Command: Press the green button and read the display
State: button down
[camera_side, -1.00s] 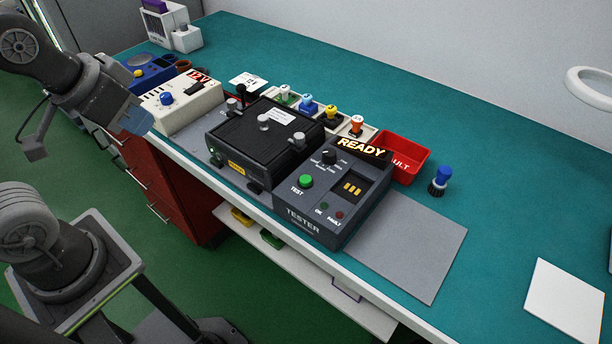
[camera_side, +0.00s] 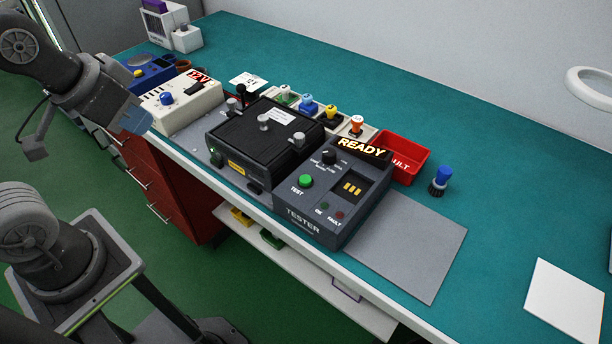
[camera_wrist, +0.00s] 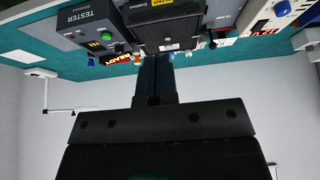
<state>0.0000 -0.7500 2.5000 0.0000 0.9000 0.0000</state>
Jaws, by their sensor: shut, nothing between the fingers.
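The green button (camera_side: 306,181) sits on the sloped top of the dark grey tester (camera_side: 312,222), beside the word TEST. The display (camera_side: 361,148) at the tester's back edge reads READY in lit letters. In the wrist view the green button (camera_wrist: 106,37) and the READY display (camera_wrist: 122,58) appear upside down at upper left. My gripper (camera_side: 137,121) is at the left in the side view, well apart from the tester and near the bench's front edge. In the wrist view my gripper's fingers (camera_wrist: 155,62) are together with nothing between them.
A black box (camera_side: 252,135) with a lever stands left of the tester. A white power unit (camera_side: 195,100) with a blue knob is farther left. A red FAULT bin (camera_side: 414,160) and a blue-topped brush (camera_side: 440,180) are behind the tester. A grey mat (camera_side: 415,255) lies bare at its right.

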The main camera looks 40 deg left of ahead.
dwell(0.4)
jog(key=w+a+r+m+t+y, duration=0.2)
jog(key=w+a+m+t+y, duration=0.15)
jog(key=w+m, duration=0.45)
jog(key=m+g+h, duration=0.3)
jog(key=m+h, duration=0.8)
jog(key=m, duration=1.8)
send_over(304, 177)
notch_tip(304, 177, down, 7)
jog(key=shift+y, duration=0.35)
jog(key=shift+f, duration=4.3)
